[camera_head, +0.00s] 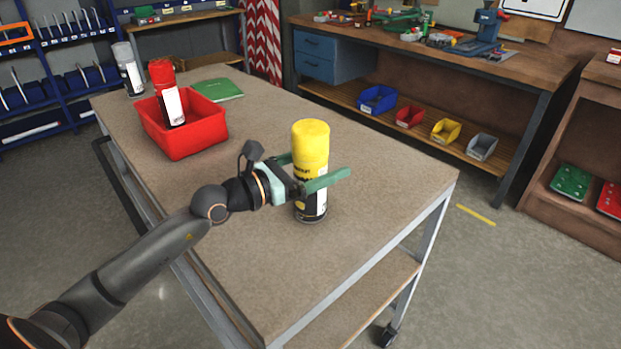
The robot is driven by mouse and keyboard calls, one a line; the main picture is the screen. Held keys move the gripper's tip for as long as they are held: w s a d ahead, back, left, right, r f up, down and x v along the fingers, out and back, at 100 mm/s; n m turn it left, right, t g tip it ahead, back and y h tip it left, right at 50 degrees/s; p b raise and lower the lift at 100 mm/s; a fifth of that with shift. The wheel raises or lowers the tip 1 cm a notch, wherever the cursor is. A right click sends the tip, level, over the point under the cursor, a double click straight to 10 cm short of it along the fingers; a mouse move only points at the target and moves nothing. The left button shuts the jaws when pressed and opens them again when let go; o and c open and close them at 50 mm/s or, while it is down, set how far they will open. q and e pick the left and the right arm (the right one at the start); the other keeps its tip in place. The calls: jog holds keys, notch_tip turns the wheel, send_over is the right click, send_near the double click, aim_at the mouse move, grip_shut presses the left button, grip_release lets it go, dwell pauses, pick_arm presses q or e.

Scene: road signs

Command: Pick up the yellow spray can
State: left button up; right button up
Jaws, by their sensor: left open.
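The yellow spray can (310,150) stands upright on the brown table (380,215), with a yellow cap and a black lower body with a label. My left gripper (322,171) reaches in from the left with its green fingers spread around the can's middle. One finger passes in front of the can and the other is partly hidden behind it. The gripper is open; whether a finger touches the can cannot be told. My right gripper is not in view.
A red bin (195,140) holds a red-capped can (166,90). A white-capped can (128,68) and a green book (217,89) are at the back. The table's right front is clear. A workbench (430,60) stands behind.

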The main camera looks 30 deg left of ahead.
pick_arm(q)
jog(key=shift+w+d, duration=0.15)
jog(key=shift+w, duration=0.05)
grip_shut()
jog(key=shift+r, duration=0.1)
dwell(0.7)
